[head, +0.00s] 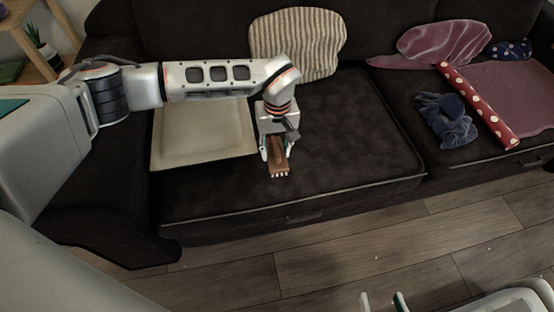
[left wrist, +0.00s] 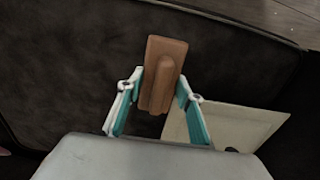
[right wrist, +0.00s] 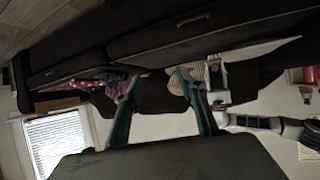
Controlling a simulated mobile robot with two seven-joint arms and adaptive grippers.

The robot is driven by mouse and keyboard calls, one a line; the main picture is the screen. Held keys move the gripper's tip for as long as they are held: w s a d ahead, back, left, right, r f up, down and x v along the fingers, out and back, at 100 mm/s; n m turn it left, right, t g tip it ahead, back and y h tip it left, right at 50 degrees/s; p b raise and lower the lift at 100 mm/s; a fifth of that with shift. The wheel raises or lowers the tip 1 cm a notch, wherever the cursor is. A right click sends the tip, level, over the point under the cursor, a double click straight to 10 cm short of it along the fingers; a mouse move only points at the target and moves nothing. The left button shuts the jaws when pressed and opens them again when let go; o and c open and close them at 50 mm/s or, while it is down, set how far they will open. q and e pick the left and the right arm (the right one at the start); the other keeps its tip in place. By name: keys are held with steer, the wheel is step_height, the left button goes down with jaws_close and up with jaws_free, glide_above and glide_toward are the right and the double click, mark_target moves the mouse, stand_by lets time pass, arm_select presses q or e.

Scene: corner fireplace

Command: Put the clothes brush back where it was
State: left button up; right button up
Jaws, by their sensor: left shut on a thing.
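The clothes brush (head: 279,168) has a brown wooden body and pale bristles at its near end. My left gripper (head: 277,150) is shut on it, over the dark sofa's left seat. In the left wrist view the brush (left wrist: 163,70) stands between the two fingers (left wrist: 158,95), its wide end beyond the tips. I cannot tell whether the brush touches the seat. My right gripper (head: 382,300) shows at the bottom edge of the head view, fingers apart and empty. In the right wrist view its fingers (right wrist: 160,95) are also apart.
A beige cushion (head: 200,135) lies on the seat left of the brush. A striped cushion (head: 300,40) leans on the backrest. On the right seat are a red dotted roll (head: 480,105), blue cloth (head: 447,120) and mauve cloth (head: 445,42). The seat (head: 350,140) right of the brush is clear.

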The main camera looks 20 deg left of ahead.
arm_select(q)
steer(key=f+b, duration=0.1)
steer(key=f, duration=0.3)
steer(key=shift+s+f, duration=0.2)
steer(key=shift+w+f+b, duration=0.15)
steer(key=shift+f+b, duration=0.25)
steer(key=shift+f, duration=0.4)
steer(key=shift+r, duration=0.3)
steer(key=shift+c, duration=0.6)
steer(key=shift+f, duration=0.15)
steer(key=o, duration=1.2)
steer(key=shift+c, duration=0.2)
arm_select(e)
steer(key=shift+w+a+r, duration=0.3)
steer(key=shift+a+r, duration=0.1)
steer(key=shift+a, duration=0.1)
steer(key=shift+s, duration=0.1)
